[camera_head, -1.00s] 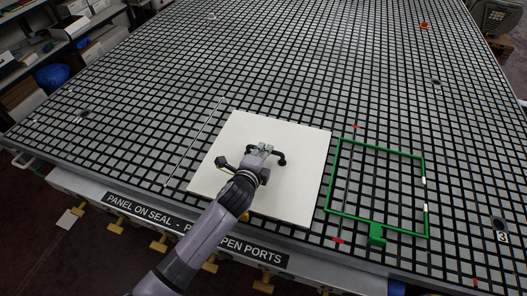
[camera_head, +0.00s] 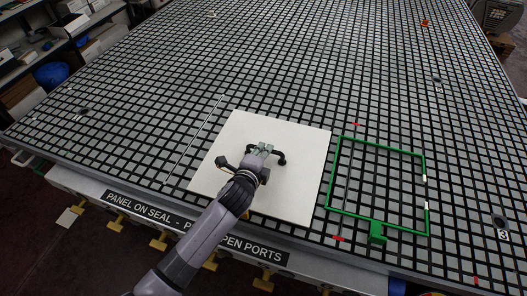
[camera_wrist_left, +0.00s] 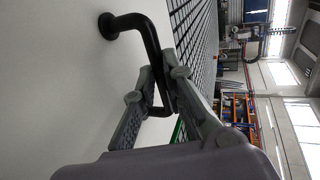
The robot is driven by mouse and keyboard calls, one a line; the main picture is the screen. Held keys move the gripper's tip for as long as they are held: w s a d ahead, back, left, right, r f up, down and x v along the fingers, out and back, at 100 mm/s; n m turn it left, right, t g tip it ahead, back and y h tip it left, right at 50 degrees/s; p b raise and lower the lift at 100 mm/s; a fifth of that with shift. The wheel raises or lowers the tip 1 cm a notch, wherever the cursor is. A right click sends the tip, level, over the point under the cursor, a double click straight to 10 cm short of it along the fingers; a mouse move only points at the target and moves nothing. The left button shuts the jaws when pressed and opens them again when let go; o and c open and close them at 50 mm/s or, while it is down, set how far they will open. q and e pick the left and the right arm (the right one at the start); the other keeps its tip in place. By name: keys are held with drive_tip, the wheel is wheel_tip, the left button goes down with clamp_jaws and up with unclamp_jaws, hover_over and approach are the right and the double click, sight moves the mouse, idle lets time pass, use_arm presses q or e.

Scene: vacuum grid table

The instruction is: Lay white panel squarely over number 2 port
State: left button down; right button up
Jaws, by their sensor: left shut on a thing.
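The white panel (camera_head: 295,190) is a flat square plate lying on or just above the black-and-grey grid table; I cannot tell whether it touches. A black bar handle (camera_head: 281,158) stands on its middle. My left gripper (camera_head: 264,149) is shut on this handle. In the left wrist view the fingers (camera_wrist_left: 155,100) close around the black handle (camera_wrist_left: 150,40), with the white panel (camera_wrist_left: 50,80) behind it. A green rectangular outline (camera_head: 383,148) with a green block (camera_head: 377,233) lies to the right of the panel. No number 2 is visible. My right gripper is not in view.
A port marked 3 (camera_head: 502,236) is near the right edge. A thin pale rod or line (camera_head: 194,140) lies left of the panel. Red marks (camera_head: 357,125) lie near the green outline. The far grid (camera_head: 300,50) is largely clear. Shelves (camera_head: 60,40) stand beyond the left edge.

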use_arm(q)
drive_tip(key=c, duration=1.6)
unclamp_jaws()
drive_tip(key=shift+s+f, duration=0.1)
drive_tip(key=shift+f, duration=0.3)
drive_tip(key=v, duration=1.2)
drive_tip(key=shift+r, duration=0.3)
